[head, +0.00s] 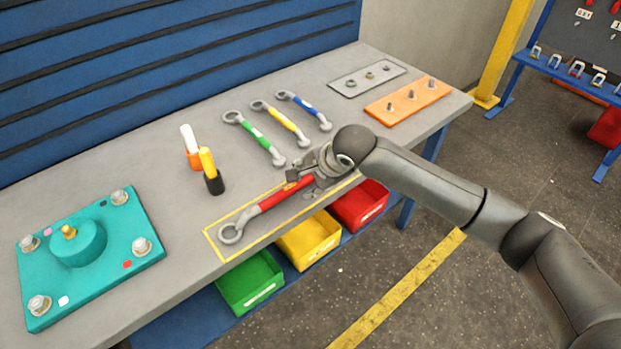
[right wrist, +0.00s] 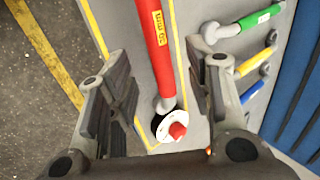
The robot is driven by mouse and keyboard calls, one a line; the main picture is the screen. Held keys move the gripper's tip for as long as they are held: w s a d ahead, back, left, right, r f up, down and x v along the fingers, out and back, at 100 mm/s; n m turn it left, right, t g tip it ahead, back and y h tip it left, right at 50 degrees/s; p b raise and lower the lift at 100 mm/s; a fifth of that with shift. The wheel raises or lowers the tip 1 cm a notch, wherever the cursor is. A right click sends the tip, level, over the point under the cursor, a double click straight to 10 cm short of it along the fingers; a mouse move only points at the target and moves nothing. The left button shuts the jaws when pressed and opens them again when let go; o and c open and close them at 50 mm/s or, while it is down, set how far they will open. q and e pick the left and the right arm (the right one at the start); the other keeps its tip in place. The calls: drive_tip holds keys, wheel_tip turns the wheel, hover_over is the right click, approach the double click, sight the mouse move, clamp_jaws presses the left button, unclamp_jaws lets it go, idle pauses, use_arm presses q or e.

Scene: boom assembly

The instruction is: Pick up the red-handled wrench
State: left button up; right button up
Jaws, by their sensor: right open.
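The red-handled wrench (head: 278,194) lies inside a yellow outlined area on the grey bench, its grey ring end at the left. My right gripper (head: 305,178) is over the handle's right part and hides some of it. In the right wrist view, my open right gripper (right wrist: 165,88) has one finger on each side of the wrench's red handle (right wrist: 154,40), with visible gaps on both sides. A white disc with a red knob (right wrist: 174,130) shows at the handle's near end. My left gripper is not in view.
Green (head: 254,137), yellow (head: 280,122) and blue (head: 304,109) wrenches lie behind the gripper. Coloured bins (head: 310,240) sit below the front edge.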

sight(302, 182)
drive_tip(key=shift+w+a+f, duration=0.1)
drive_tip(key=shift+f, duration=0.1)
drive_tip(key=p+x, duration=0.1)
drive_tip(key=x, duration=0.2)
drive_tip(key=shift+p, duration=0.4)
drive_tip(key=shift+x, duration=0.8)
clamp_jaws()
drive_tip(key=shift+w+r, duration=0.1)
